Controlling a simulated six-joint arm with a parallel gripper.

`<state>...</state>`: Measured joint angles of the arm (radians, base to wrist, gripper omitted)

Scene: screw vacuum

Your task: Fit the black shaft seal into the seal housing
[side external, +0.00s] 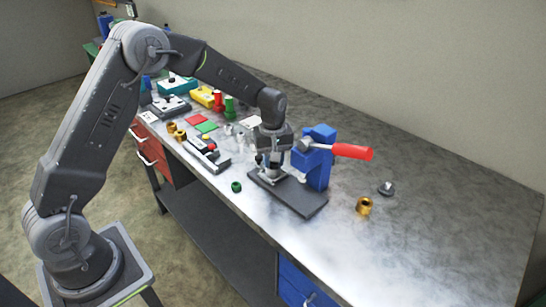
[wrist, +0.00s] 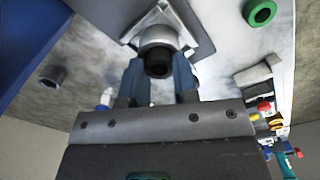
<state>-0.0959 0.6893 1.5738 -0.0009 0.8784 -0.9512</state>
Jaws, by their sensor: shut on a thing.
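My gripper (wrist: 158,68) points down and is shut on the black shaft seal (wrist: 157,70), a short dark ring between its two fingers in the wrist view. The seal is lined up with the round, pale metal seal housing (wrist: 160,35), which stands on a square grey plate. Whether the seal touches the housing or sits partly in it, I cannot tell. In the side view my gripper (side external: 270,160) is low over the housing (side external: 271,176), and the fingers hide the seal there.
A blue press (side external: 318,160) with a red handle (side external: 350,151) stands right beside my gripper, on a dark base plate (side external: 300,199). A green ring (side external: 236,187) lies in front. A brass fitting (side external: 363,206) and a grey part (side external: 386,188) lie to the right, with bare table beyond.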

